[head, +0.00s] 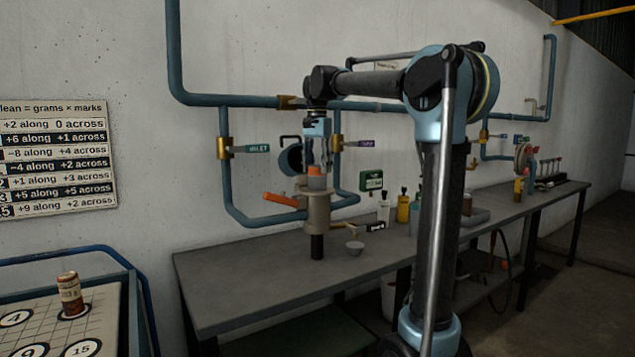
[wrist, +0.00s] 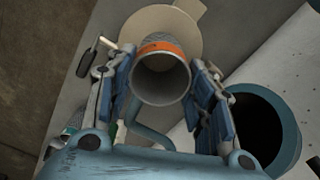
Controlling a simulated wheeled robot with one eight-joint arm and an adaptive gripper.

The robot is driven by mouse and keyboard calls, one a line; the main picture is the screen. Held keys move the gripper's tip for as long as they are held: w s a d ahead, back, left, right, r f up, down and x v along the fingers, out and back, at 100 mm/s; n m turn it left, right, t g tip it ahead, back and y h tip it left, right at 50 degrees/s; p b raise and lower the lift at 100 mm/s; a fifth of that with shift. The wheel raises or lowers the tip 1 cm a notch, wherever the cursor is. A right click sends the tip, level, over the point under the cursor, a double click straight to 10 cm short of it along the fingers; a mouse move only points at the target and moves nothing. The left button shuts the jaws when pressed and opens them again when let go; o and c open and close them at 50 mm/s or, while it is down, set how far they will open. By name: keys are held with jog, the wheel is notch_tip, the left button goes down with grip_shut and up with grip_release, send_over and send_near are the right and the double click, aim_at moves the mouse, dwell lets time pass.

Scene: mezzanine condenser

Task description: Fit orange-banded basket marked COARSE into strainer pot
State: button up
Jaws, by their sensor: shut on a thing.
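The orange-banded basket (wrist: 163,80) is a grey mesh cylinder with an open end, held between my gripper's fingers in the wrist view. In the head view the basket (head: 316,176) sits upright at the top of the tan strainer pot (head: 318,212), its orange band just above the rim. My gripper (head: 317,165) points down over the pot and is shut on the basket. The pot's tan flange (wrist: 160,32) shows behind the basket in the wrist view. I cannot tell how deep the basket sits, and no COARSE marking is readable.
An orange handle (head: 281,199) sticks out left of the pot. Blue pipes (head: 231,190) run behind it. The workbench (head: 225,280) is clear at front left.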

aim_at(317, 178)
jog(key=shift+f, duration=2.45)
jog(key=o, duration=1.4)
jog(key=shift+o, duration=0.2)
notch_tip(317, 178, up, 12)
jog(key=s+d+f+n, duration=0.2)
jog(key=s+d+f, duration=0.5)
jog(key=s+f, duration=0.3)
jog(key=s+d+f+n+t, duration=0.1)
jog(key=s+d+f, duration=0.6)
jog(key=f, duration=1.2)
jog(key=s+d+f+n+t, duration=0.1)
jog(key=s+d+f+n, duration=0.3)
jog(key=s+f, duration=1)
jog(key=s+d, duration=0.1)
jog(key=d, duration=0.2)
jog(key=shift+d+f, duration=0.3)
jog(key=shift+f, duration=0.1)
